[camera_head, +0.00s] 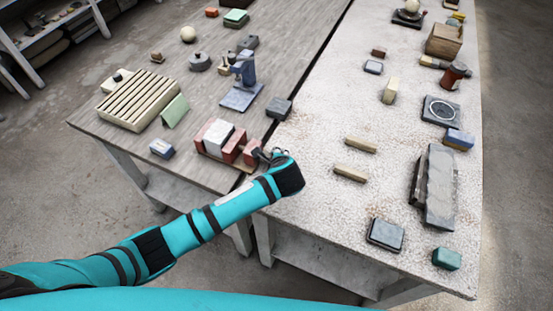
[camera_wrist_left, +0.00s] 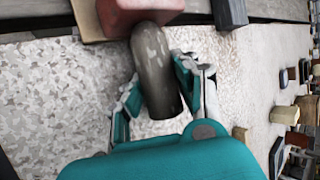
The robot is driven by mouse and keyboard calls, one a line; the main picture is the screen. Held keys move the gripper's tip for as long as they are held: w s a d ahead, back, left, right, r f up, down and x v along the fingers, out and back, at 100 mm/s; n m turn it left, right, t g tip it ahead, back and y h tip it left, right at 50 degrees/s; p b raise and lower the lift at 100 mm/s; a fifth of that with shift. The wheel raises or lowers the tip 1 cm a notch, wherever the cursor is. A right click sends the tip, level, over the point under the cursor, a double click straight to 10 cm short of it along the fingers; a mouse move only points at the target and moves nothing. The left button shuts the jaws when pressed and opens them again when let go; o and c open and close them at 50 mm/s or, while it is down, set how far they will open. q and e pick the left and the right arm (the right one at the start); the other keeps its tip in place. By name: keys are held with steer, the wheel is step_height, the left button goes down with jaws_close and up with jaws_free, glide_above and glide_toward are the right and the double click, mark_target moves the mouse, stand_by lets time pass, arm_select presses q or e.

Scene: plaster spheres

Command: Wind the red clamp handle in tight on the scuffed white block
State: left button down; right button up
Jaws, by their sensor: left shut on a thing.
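The clamp stands near the front right corner of the wooden table, with red blocks (camera_head: 233,147) along a wooden base. The scuffed white block (camera_head: 216,138) sits between its red parts; I cannot tell whether both faces touch it. My left gripper (camera_head: 268,156) is at the clamp's right end. In the left wrist view my left gripper (camera_wrist_left: 160,90) has its fingers on both sides of the clamp handle (camera_wrist_left: 153,65), a worn grey-brown cylinder coming out of a red block (camera_wrist_left: 138,12). The gripper is shut on this handle. My right gripper is not in view.
A blue device (camera_head: 242,90) and a dark block (camera_head: 279,108) stand behind. The speckled table (camera_head: 310,210) has free room to the right.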

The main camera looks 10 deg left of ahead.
arm_select(q)
steer(key=shift+s+f, duration=0.15)
steer(key=shift+f, duration=0.1)
steer(key=c, duration=1.2)
jaws_free()
steer(key=shift+c, duration=0.2)
steer(key=shift+o, duration=0.4)
steer(key=shift+r, duration=0.1)
steer(key=shift+r, duration=0.1)
steer(key=v, duration=1.2)
